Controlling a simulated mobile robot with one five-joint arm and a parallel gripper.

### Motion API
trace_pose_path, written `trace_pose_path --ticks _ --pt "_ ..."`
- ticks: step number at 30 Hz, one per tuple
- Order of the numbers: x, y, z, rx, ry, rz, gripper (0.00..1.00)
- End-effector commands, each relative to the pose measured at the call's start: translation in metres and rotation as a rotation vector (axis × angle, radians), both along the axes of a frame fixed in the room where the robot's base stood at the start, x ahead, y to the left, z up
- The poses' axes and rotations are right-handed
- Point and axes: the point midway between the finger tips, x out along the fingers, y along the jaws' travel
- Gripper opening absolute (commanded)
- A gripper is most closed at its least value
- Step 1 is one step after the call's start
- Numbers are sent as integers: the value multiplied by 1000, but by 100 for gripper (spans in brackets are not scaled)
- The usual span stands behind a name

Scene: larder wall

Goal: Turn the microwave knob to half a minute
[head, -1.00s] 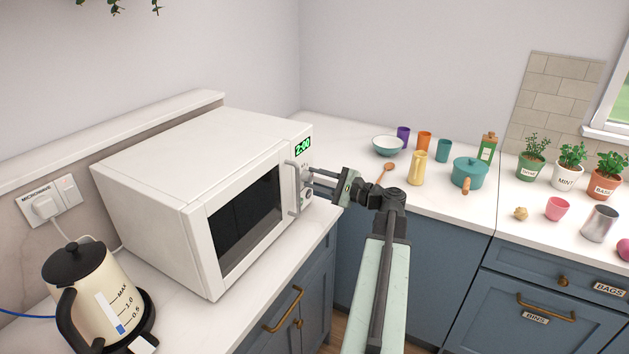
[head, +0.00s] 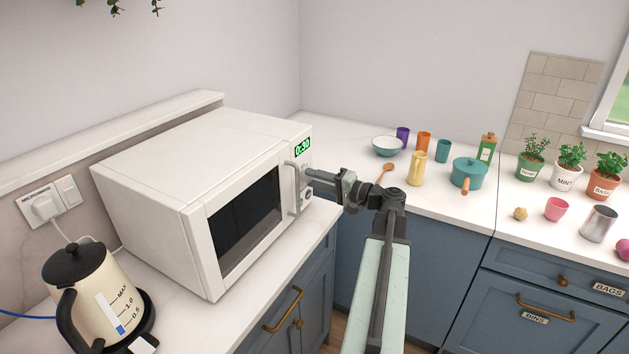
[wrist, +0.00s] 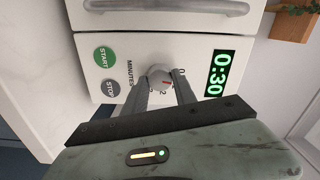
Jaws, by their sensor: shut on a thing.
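The white microwave (head: 165,165) stands on the left counter with its door shut. Its green display (head: 302,147) reads 0:30, and the display also shows large in the wrist view (wrist: 217,75). My gripper (head: 309,173) reaches the control panel from the right. In the wrist view my gripper (wrist: 162,88) is shut on the microwave knob (wrist: 158,75), one finger on each side. A red mark on the knob shows near the printed scale marked MINUTES. The fingers hide part of the scale.
Green START (wrist: 104,57) and grey STOP (wrist: 111,88) buttons sit beside the knob. The door handle (head: 293,188) is close to my gripper. A kettle (head: 92,295) stands at front left. Cups, a bowl and a teal pot (head: 468,174) stand on the right counter.

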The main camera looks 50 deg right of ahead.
Motion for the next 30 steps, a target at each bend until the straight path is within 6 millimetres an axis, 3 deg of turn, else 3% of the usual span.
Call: trace_pose_path --ticks 12,30 --pt "-1 1 -1 -233 -52 2 0" --pt "0 0 0 -287 -68 -1 0"
